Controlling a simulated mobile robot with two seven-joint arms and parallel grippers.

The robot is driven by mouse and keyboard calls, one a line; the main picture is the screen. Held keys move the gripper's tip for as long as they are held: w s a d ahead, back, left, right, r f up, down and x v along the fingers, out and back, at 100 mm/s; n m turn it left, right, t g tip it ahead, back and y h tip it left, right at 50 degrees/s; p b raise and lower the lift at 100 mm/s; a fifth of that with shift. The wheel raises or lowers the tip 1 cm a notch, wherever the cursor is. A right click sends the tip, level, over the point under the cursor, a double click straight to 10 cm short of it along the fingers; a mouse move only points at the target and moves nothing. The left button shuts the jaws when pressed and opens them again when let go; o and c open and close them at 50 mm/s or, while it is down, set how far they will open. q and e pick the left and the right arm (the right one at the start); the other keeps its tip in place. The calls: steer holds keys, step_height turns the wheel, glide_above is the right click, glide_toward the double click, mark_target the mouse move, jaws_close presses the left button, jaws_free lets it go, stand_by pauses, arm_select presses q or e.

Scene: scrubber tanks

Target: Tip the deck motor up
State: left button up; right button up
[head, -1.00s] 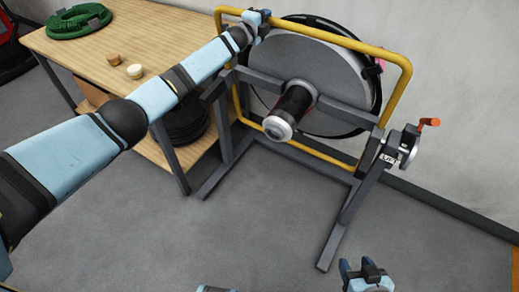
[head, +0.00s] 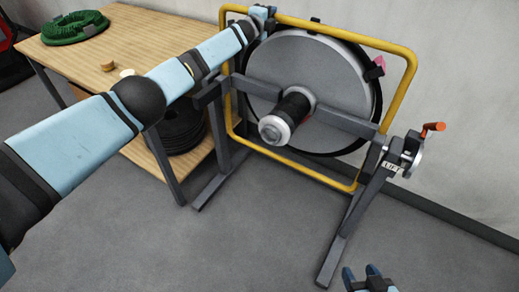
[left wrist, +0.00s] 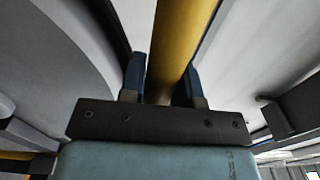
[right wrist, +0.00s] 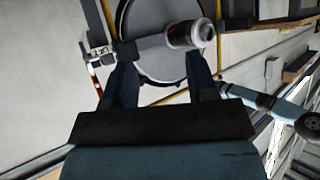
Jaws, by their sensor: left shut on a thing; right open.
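The deck motor (head: 292,108) is a dark cylinder with a silver end cap on the face of a grey round deck (head: 265,70) with a black rim. It points towards me and also shows in the right wrist view (right wrist: 190,34). A yellow tube frame (head: 399,95) surrounds the deck. My left gripper (head: 262,13) is at the frame's top left and is shut on its yellow tube (left wrist: 182,35), which runs between its fingers in the left wrist view. My right gripper (head: 362,272) is open and empty, low in front of the stand, apart from the deck.
A grey stand (head: 340,235) carries the deck on splayed legs. At its right are a latch plate marked LIFT (head: 393,168) and an orange-handled crank (head: 433,127). A wooden bench (head: 45,50) with a green coiled hose (head: 75,27) stands left. The floor in front is clear.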

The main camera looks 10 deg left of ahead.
arm_select(q)
steer(key=o, duration=0.8)
steer(key=shift+w+d+f, duration=0.15)
steer(key=shift+w+d, duration=0.1)
steer(key=shift+w, duration=0.2)
steer(key=shift+o, duration=1.4)
steer(key=shift+s+a+r, duration=0.25)
steer(key=shift+s+r, duration=0.1)
steer(key=shift+s, duration=0.1)
steer(key=shift+w+d+f, duration=0.1)
steer(key=shift+w+f, duration=0.05)
steer(key=shift+f, duration=0.1)
steer(key=p, duration=0.1)
steer(key=s+p, duration=0.1)
steer(key=p, duration=0.1)
steer(key=shift+s+a+r, duration=0.3)
steer(key=shift+s, duration=0.1)
steer(key=p+v, duration=0.6)
steer(key=v, duration=0.1)
steer(key=shift+f, duration=0.25)
arm_select(e)
steer(key=r, duration=0.1)
steer(key=d+r, duration=0.1)
steer(key=r, duration=0.1)
steer(key=shift+s+d+r+m+g+h, duration=0.1)
steer(key=shift+s+r+m+g+h, duration=0.05)
steer(key=shift+m+g+h, duration=0.2)
